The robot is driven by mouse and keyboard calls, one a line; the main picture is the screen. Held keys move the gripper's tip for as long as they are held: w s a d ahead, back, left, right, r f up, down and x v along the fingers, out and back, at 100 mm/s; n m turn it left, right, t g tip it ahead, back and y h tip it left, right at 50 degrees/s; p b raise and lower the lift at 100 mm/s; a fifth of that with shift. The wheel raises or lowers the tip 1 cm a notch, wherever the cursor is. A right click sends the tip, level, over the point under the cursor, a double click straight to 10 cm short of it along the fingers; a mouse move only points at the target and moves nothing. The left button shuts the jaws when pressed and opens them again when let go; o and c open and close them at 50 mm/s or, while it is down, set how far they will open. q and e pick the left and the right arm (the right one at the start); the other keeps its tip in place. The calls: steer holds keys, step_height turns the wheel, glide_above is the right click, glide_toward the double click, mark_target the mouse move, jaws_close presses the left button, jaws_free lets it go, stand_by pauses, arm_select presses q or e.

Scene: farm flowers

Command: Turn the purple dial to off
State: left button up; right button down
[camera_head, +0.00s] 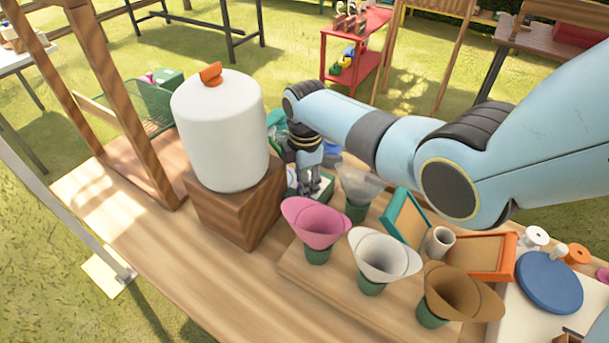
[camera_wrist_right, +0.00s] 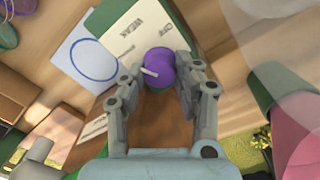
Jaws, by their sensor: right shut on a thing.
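The purple dial (camera_wrist_right: 160,66) shows in the right wrist view, with a white pointer mark that points left and slightly up. My right gripper (camera_wrist_right: 163,76) is shut on it, one finger on each side. The dial sits by a white panel (camera_wrist_right: 116,28) with printed words, one reading WEAK and another partly cut off that may read OFF. In the head view my right gripper (camera_head: 308,182) reaches down behind the flower cups, over a green-edged box (camera_head: 326,188). The dial is hidden there by the gripper. My left gripper is not in view.
A white canister (camera_head: 220,130) on a wooden block stands left of the gripper. Pink (camera_head: 317,220), white (camera_head: 385,255) and brown (camera_head: 450,290) flower-shaped cups stand in front. A clear cup (camera_head: 358,188) is close on the right. The table's front left is clear.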

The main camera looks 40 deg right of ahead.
steer(key=m+p, duration=0.1)
steer(key=m, duration=0.1)
steer(key=shift+r+m, duration=0.1)
steer(key=shift+m, duration=0.3)
steer(key=m, duration=0.3)
steer(key=shift+m+p, duration=0.3)
steer(key=shift+p, duration=0.1)
steer(key=m+p, duration=0.1)
steer(key=m, duration=0.4)
steer(key=shift+m, duration=0.4)
steer(key=c, duration=0.9)
jaws_free()
steer(key=shift+c, duration=0.2)
step_height(320, 180, up, 12)
steer(key=shift+a, duration=0.2)
